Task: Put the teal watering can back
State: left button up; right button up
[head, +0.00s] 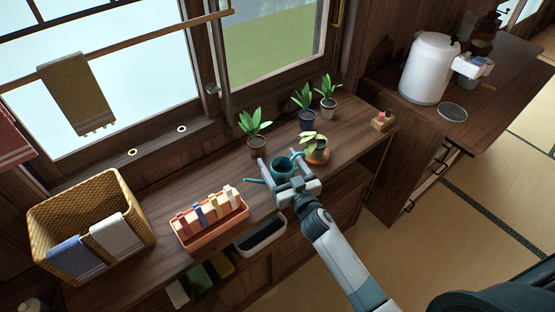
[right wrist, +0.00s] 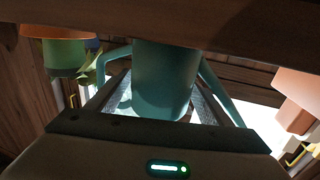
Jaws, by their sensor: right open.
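The teal watering can (head: 282,164) stands on the dark wooden shelf top, right of the terracotta planter. Its thin spout points left and its handle is on the right. My right gripper (head: 288,180) is at the near side of the can and hides its lower part. In the right wrist view the can's body (right wrist: 163,85) lies between the two spread fingers (right wrist: 160,100). I cannot tell whether either finger touches it. My left gripper is not in view.
Potted plants (head: 257,141) stand behind the can, and a yellow-green one (head: 314,150) in an orange saucer stands close right. The terracotta planter (head: 212,223) with coloured packets and a wicker basket (head: 95,228) are left. A small wooden block (head: 381,122) lies at the right end.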

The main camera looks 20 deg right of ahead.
aim_at(288, 176)
jog(key=s, duration=0.3)
jog(key=s+b, duration=0.1)
jog(key=s, duration=0.2)
jog(key=s+d+b, duration=0.1)
jog(key=s, duration=0.2)
jog(key=shift+s, duration=0.15)
jog(key=shift+s+d, duration=0.15)
jog(key=shift+s, duration=0.6)
